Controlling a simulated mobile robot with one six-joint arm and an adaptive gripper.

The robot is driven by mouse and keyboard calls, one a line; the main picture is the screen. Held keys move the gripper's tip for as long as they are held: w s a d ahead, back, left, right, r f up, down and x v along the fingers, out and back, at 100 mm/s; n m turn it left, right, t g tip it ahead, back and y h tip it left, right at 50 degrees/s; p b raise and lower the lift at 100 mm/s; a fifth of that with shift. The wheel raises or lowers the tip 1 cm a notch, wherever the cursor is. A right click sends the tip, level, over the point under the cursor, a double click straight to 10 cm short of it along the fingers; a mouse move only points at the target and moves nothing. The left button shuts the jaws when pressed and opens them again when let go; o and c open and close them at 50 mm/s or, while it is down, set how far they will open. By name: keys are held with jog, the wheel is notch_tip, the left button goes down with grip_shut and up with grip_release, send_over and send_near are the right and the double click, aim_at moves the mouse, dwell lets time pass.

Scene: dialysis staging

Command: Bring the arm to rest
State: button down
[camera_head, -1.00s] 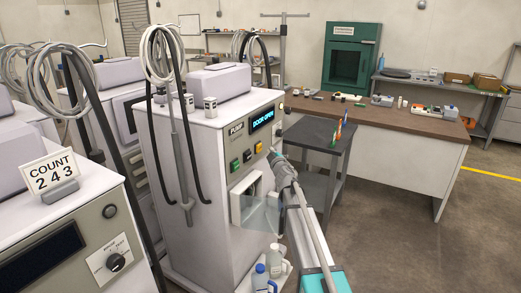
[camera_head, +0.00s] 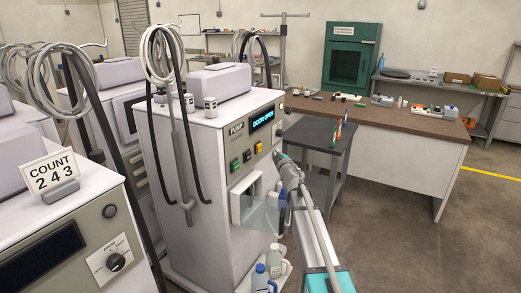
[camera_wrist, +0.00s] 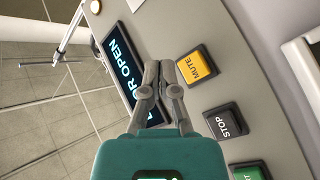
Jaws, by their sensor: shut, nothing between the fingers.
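My arm reaches up from the bottom of the head view, and my gripper (camera_head: 279,157) is at the front of the white dialysis machine (camera_head: 190,135), close to its control panel. In the wrist view my gripper (camera_wrist: 159,68) is shut and empty, its fingertips together in front of the "DOOR OPEN" display (camera_wrist: 131,72). The yellow MUTE button (camera_wrist: 197,66) and the dark STOP button (camera_wrist: 226,121) are to the right of the fingers. I cannot tell whether the fingertips touch the panel. A clear door (camera_head: 262,214) stands open below, partly beside my arm.
A small dark-topped cart (camera_head: 315,134) stands right of my arm, with a brown-topped desk (camera_head: 400,115) behind it. Bottles (camera_head: 262,278) stand low at the machine's foot. Floor at right is clear.

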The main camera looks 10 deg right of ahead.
jog(key=shift+s, duration=0.1)
jog(key=s+d+f+m+g+h+p, duration=0.3)
jog(key=s+d+m+g+h, duration=0.15)
jog(key=s, duration=0.35)
jog(key=s+d+f+m+g+h+p, duration=0.2)
jog(key=s+d+m+g+h, duration=0.15)
jog(key=s+m, duration=0.35)
jog(key=s+a+f+g+y+p, duration=0.1)
jog(key=s+a+g, duration=0.2)
jog(key=s, duration=0.6)
jog(key=s+a+f+g+y+p, duration=0.2)
jog(key=s+a+g, duration=0.1)
jog(key=s, duration=0.7)
jog(key=s+a+f+g+y+p, duration=0.1)
jog(key=s+a+f+g+y, duration=0.1)
jog(key=s, duration=0.7)
jog(key=a+g, duration=0.1)
jog(key=g, duration=0.1)
jog(key=shift+s+a+g+p, duration=0.2)
jog(key=shift+s+g+p, duration=0.1)
jog(key=shift+s+p, duration=0.05)
